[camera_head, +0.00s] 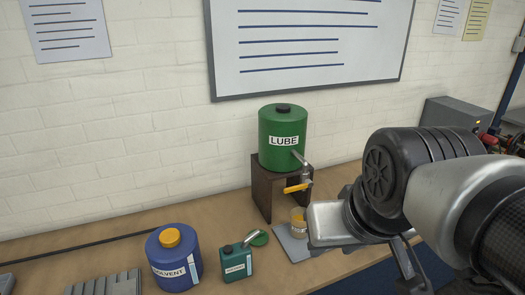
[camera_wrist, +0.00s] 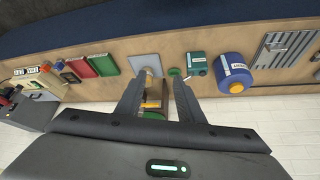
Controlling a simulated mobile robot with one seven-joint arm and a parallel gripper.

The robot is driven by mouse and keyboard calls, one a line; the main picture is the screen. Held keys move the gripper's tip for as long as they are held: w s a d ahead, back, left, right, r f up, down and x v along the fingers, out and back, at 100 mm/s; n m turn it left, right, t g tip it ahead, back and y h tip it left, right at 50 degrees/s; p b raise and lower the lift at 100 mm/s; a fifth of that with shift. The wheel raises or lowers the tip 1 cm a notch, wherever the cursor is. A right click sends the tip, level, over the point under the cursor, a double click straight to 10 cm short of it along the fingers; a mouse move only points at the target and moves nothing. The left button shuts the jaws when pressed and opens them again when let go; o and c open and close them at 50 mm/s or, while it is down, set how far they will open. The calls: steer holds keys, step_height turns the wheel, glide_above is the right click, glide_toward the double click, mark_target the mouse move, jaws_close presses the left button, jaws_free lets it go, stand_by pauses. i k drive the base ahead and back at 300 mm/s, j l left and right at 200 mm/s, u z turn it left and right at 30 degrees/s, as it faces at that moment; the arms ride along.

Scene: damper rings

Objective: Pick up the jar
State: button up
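The jar (camera_head: 298,221) is a small clear vessel with amber contents. It stands on a grey plate (camera_head: 290,244) under the tap of the green LUBE tank (camera_head: 283,135), beside its brown stand (camera_head: 267,188). In the head view my arm and hand are just right of the jar and hide part of the plate. In the wrist view my gripper (camera_wrist: 158,88) is open, its two fingers apart. The grey plate (camera_wrist: 147,63) and the stand show between and beyond them. I see no clear hold on the jar, and its outline is hard to make out there.
The tap's orange lever (camera_head: 297,188) juts out above the jar. A green can (camera_head: 237,264), a green lid (camera_head: 260,239) and a blue SOLVENT jug (camera_head: 174,260) stand to the left. Red and green books (camera_wrist: 88,67) lie on the bench in the wrist view.

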mark_target(298, 228)
steer(key=i+l+u, duration=0.2)
steer(key=l, duration=0.15)
steer(key=i+l+u, duration=0.2)
steer(key=l, duration=0.2)
steer(key=l+u, duration=0.2)
steer(key=l, duration=0.2)
